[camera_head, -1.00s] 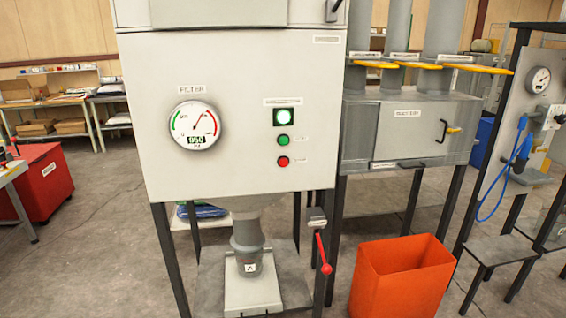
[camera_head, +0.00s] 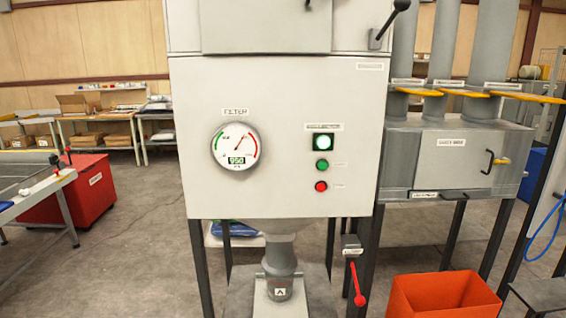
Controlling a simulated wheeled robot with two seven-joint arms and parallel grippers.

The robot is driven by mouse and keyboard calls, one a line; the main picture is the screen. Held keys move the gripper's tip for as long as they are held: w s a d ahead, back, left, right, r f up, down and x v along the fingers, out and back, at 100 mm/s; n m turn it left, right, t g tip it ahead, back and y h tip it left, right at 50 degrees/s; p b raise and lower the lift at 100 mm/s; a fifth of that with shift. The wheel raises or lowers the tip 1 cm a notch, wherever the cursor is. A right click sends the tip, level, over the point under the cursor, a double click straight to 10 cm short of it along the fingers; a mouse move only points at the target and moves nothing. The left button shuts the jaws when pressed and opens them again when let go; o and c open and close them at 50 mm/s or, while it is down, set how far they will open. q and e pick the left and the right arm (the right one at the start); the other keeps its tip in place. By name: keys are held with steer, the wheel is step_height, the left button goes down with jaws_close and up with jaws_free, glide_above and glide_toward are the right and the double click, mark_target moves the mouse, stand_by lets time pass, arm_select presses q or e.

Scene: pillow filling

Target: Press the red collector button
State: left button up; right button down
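The red button (camera_head: 321,187) is on the front of the grey filter cabinet (camera_head: 280,195), low on its right side. A green button (camera_head: 322,164) sits just above it. Above both is a lit, whitish-green square lamp (camera_head: 323,141) under a small label. A round gauge marked FILTER (camera_head: 235,146) is on the left of the panel. Neither of my grippers is in view, and nothing covers the buttons.
A red-handled lever (camera_head: 357,285) hangs under the cabinet's right side. An orange bin (camera_head: 443,296) stands on the floor at lower right. A grey box with yellow valve handles (camera_head: 430,158) is to the right. A red container (camera_head: 72,188) is at left.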

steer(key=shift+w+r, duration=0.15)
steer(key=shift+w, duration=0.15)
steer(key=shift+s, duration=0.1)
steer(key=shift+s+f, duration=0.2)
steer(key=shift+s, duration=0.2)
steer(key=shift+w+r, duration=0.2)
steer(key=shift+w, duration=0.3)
